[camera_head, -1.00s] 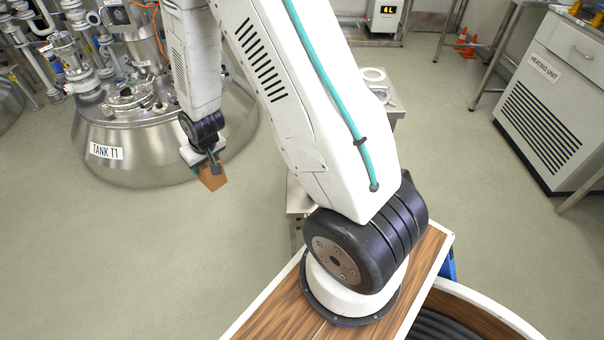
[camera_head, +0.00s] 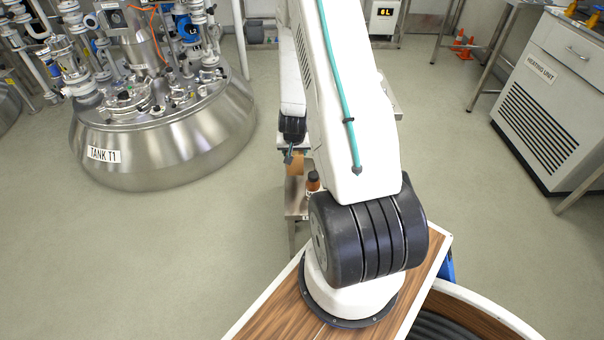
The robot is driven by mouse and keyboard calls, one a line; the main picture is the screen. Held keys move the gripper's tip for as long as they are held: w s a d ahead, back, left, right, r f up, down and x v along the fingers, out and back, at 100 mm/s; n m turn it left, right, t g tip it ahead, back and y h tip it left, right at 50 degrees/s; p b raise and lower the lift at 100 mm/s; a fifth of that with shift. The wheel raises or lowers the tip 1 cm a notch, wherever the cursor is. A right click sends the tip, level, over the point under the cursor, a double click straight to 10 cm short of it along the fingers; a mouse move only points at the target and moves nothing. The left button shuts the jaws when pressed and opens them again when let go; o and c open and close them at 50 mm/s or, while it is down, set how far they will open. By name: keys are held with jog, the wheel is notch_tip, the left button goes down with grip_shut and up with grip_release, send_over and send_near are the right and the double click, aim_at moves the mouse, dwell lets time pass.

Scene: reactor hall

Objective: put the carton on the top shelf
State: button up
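My gripper (camera_head: 291,156) is left of centre, below the dark wrist joint, partly hidden by my arm. It is shut on the small brown carton (camera_head: 295,166), which hangs under the fingers. A metal shelf unit stands behind my arm. A lower metal surface (camera_head: 296,206) of it shows below the carton in the picture, and a small edge of a higher part (camera_head: 397,113) shows right of my arm. Most of the unit, including most of its top shelf, is hidden. I cannot tell whether the carton touches any shelf.
A brown bottle with a dark cap (camera_head: 313,184) stands at the shelf unit, close to the right of the carton. The steel tank T1 (camera_head: 165,150) is on the left. A heating unit (camera_head: 545,110) is on the right. The floor between tank and shelf unit is clear.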

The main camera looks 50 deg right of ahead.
jog(key=shift+w+f, duration=0.1)
jog(key=shift+f, duration=3.45)
jog(key=shift+f, duration=0.1)
jog(key=o, duration=1.4)
jog(key=shift+o, duration=0.2)
